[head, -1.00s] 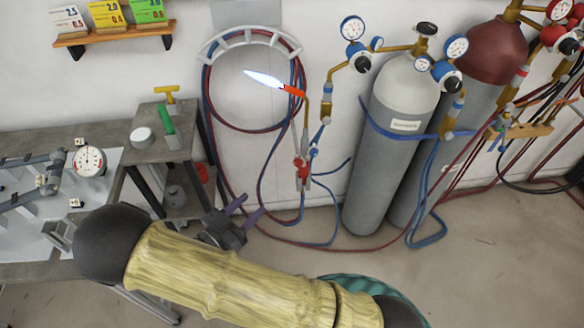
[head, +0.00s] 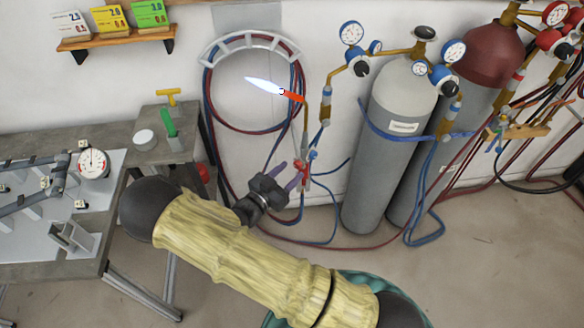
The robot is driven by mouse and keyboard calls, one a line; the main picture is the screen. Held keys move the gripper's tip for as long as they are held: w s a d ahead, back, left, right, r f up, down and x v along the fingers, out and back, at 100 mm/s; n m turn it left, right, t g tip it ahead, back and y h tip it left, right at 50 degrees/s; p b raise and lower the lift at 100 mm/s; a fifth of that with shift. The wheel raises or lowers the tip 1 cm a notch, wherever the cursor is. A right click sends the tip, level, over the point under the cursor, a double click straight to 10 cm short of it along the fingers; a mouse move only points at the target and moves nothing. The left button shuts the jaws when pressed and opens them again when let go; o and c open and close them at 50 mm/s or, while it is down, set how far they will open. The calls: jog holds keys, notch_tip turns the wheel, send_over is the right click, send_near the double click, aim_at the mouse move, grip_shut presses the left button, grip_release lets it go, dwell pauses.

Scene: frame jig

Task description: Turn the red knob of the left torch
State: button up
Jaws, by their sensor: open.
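The left torch (head: 306,118) hangs upright by the wall, a blue-white flame (head: 262,85) coming from its orange-red tip toward the left. Its red knob (head: 300,166) is low on the torch body, partly hidden by my gripper. My gripper (head: 286,175) has purple fingers, is open and empty, and points up and right at the knob. The fingertips are just left of and below the knob. I cannot tell whether they touch it.
A hose coil on a rack (head: 250,42) hangs behind. Hoses (head: 330,240) trail on the floor. A second torch lies on a wooden shelf (head: 528,131) at far right. A workbench (head: 30,150) stands at left.

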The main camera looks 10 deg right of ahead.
jog(key=shift+x, duration=0.95)
jog(key=c, duration=1)
